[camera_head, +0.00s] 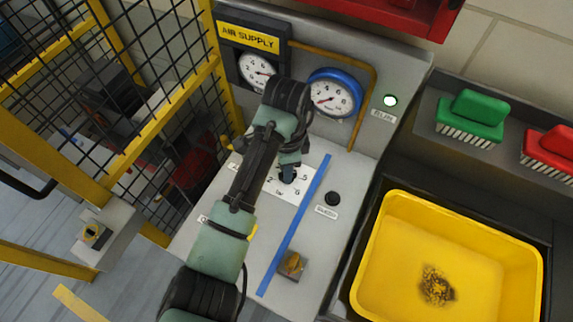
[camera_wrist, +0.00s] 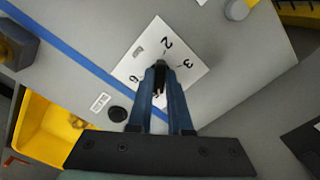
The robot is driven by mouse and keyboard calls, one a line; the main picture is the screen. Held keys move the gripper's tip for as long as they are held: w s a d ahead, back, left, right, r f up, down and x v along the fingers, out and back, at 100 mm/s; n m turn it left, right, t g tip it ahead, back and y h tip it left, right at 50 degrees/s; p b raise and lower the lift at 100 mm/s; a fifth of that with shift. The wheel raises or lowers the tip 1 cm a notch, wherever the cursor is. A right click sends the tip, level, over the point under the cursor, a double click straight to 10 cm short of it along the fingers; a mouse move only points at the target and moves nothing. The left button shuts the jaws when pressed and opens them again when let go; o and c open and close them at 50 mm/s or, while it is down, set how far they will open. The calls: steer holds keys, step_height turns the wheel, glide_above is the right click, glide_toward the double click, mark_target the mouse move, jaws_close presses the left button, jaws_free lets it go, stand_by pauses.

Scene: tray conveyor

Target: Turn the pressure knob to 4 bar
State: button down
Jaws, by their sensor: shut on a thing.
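The pressure knob's white dial plate (camera_head: 282,188) lies on the grey panel in the head view, with black numbers around it. It also shows in the wrist view (camera_wrist: 140,70), where 2, 3 and 6 can be read. My gripper (camera_head: 289,174) is over the middle of the plate. In the wrist view my gripper (camera_wrist: 160,75) is shut on the dark knob (camera_wrist: 158,88) at the plate's centre. The fingers hide most of the knob, and its pointer cannot be made out. Two gauges, one white (camera_head: 257,72) and one blue-rimmed (camera_head: 334,93), stand behind the panel.
A black button (camera_head: 333,198) and a blue stripe (camera_head: 292,228) are right of the plate. A yellow switch (camera_head: 291,265) is nearer the front. A yellow tub (camera_head: 398,290) stands right, a mesh fence (camera_head: 150,125) left.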

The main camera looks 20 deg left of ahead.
steer(key=n+p, duration=0.4)
steer(key=n, duration=0.1)
steer(key=shift+d+r, duration=0.15)
steer(key=shift+r, duration=0.05)
steer(key=n+p, duration=0.2)
steer(key=n, duration=0.3)
steer(key=shift+f+p, duration=0.1)
steer(key=shift+p, duration=0.2)
steer(key=shift+n, duration=0.3)
steer(key=c, duration=0.8)
jaws_free()
steer(key=shift+c, duration=0.2)
step_height(320, 180, up, 13)
steer(key=p, duration=0.1)
steer(key=shift+p, duration=0.4)
